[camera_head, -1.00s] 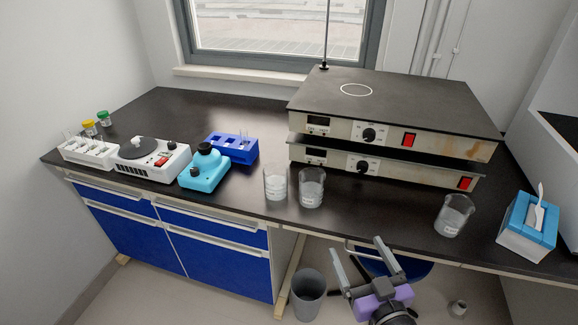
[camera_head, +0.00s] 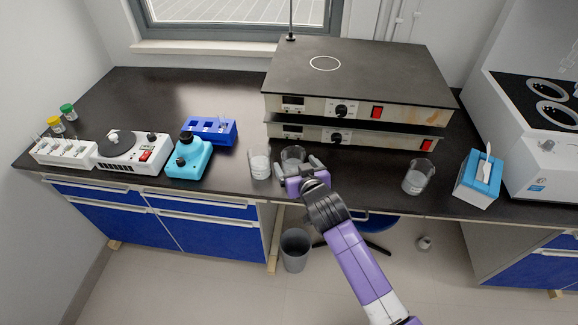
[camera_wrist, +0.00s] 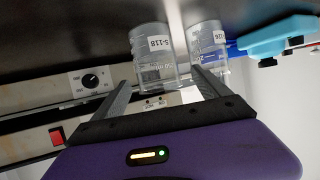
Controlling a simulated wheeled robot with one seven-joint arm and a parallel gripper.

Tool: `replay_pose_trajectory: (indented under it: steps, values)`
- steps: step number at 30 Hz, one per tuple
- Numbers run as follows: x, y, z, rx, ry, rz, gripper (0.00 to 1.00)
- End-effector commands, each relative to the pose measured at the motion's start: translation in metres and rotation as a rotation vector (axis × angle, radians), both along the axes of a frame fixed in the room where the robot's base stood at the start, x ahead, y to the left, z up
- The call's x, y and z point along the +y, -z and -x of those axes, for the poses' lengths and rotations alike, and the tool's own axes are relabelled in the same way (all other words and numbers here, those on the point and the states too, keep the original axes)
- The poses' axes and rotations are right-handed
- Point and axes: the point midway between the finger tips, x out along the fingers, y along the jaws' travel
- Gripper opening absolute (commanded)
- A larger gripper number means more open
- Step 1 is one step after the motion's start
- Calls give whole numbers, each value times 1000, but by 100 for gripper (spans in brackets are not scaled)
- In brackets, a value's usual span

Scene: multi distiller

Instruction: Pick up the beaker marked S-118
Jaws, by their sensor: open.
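The beaker marked S-118 (camera_wrist: 152,60) is clear glass with a white label. The wrist view shows it upside down, in line with the gap between my gripper's fingers (camera_wrist: 161,78). In the head view this beaker (camera_head: 292,154) stands on the black bench in front of the stacked hotplates, partly hidden by my gripper (camera_head: 296,165). My gripper is open, with its fingertips at the beaker's near side; I cannot tell whether they touch it. A second beaker (camera_head: 259,164) stands just left of it; its label (camera_wrist: 217,37) is only partly readable.
A third beaker (camera_head: 418,177) and a blue tissue box (camera_head: 480,180) stand to the right. Stacked hotplates (camera_head: 355,135) rise close behind the beakers. The bench's front edge is close.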

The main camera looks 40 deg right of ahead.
Motion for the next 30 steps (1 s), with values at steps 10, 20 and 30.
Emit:
replay_pose_trajectory:
  steps: [10, 20, 30]
  values:
    - [-16, 10, -27, -1, 0, 0, 86]
    - [-32, 25, -54, -1, -1, 0, 86]
    - [-33, 26, -55, -1, -1, 1, 74]
